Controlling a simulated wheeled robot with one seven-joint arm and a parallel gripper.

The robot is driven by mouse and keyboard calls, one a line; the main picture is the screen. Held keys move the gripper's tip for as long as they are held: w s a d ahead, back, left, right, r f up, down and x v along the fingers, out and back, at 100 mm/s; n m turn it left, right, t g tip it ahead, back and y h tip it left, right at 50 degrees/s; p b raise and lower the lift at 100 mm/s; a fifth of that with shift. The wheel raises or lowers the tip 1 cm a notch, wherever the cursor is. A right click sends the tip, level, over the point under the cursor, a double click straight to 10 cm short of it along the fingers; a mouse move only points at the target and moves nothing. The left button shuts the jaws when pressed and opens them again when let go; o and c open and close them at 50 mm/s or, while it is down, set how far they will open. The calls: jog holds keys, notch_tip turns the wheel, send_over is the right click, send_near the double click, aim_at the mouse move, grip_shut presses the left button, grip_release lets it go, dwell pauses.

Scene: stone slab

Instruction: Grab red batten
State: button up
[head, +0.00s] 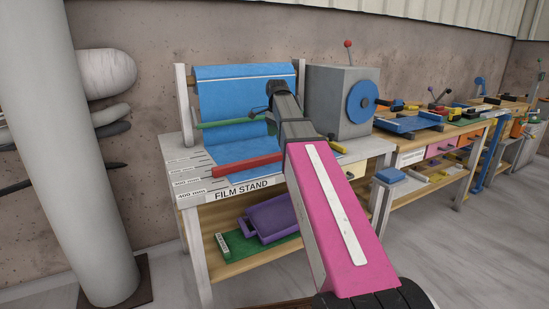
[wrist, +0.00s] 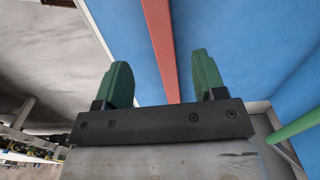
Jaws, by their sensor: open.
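The red batten (head: 248,165) lies across the front of the film stand's top, over the blue film (head: 240,148). My pink arm hides its right end in the head view. In the wrist view the red batten (wrist: 161,45) runs from the top edge down between my two green fingers, over blue film (wrist: 230,40). My gripper (wrist: 165,78) is open, one finger on each side of the batten, with nothing held. I cannot tell how far the batten is from the fingers. In the head view my arm hides the fingertips.
A green bar (head: 225,122) lies behind the red batten, below the blue roll (head: 245,72). A grey machine with a blue wheel (head: 362,102) stands to the right. A purple case (head: 268,218) is on the lower shelf. A thick pale column (head: 75,150) stands at left.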

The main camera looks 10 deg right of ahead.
aim_at(276, 154)
jog(key=shift+a+f, duration=0.1)
jog(key=shift+f, duration=4.55)
jog(key=c, duration=1.2)
